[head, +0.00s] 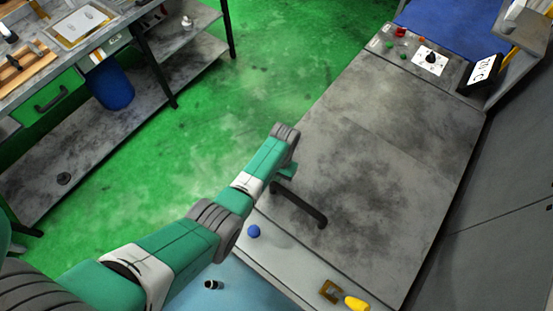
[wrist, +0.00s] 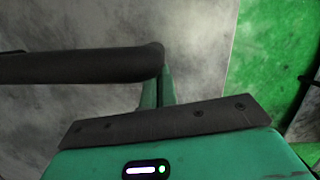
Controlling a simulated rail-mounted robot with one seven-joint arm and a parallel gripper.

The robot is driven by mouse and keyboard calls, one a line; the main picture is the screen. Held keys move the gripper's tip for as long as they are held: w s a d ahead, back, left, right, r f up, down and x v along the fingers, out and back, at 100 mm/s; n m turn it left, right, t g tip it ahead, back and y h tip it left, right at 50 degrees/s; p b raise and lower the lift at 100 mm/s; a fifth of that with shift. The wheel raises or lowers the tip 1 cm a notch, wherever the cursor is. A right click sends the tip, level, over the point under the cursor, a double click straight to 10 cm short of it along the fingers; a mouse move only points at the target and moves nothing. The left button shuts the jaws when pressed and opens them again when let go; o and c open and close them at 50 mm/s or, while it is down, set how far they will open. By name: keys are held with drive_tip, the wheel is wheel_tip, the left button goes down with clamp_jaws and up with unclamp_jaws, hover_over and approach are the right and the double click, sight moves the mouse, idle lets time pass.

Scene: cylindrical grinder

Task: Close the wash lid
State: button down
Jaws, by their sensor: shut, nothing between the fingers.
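The wash lid appears to be the large stained grey panel (head: 385,150) on the right of the head view; I cannot tell its exact angle. A dark bar handle (head: 303,206) is fixed near its lower left edge. In the wrist view the handle (wrist: 80,66) crosses from the left and ends near the middle. My gripper (head: 287,171) is at the handle's upper left end in the head view, mostly hidden by my wrist. In the wrist view its green fingers (wrist: 158,90) are together and empty, their tips partly hidden behind the handle's end. Contact is unclear.
A control panel (head: 415,50) with buttons and a dial is at the lid's far end. A blue knob (head: 253,231) and a yellow-handled tool (head: 355,303) lie near its front edge. A workbench (head: 130,20) with a blue bin (head: 112,88) stands left. Green floor between is clear.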

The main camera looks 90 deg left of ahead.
drive_tip(key=p+v, duration=0.6)
drive_tip(key=v, duration=0.4)
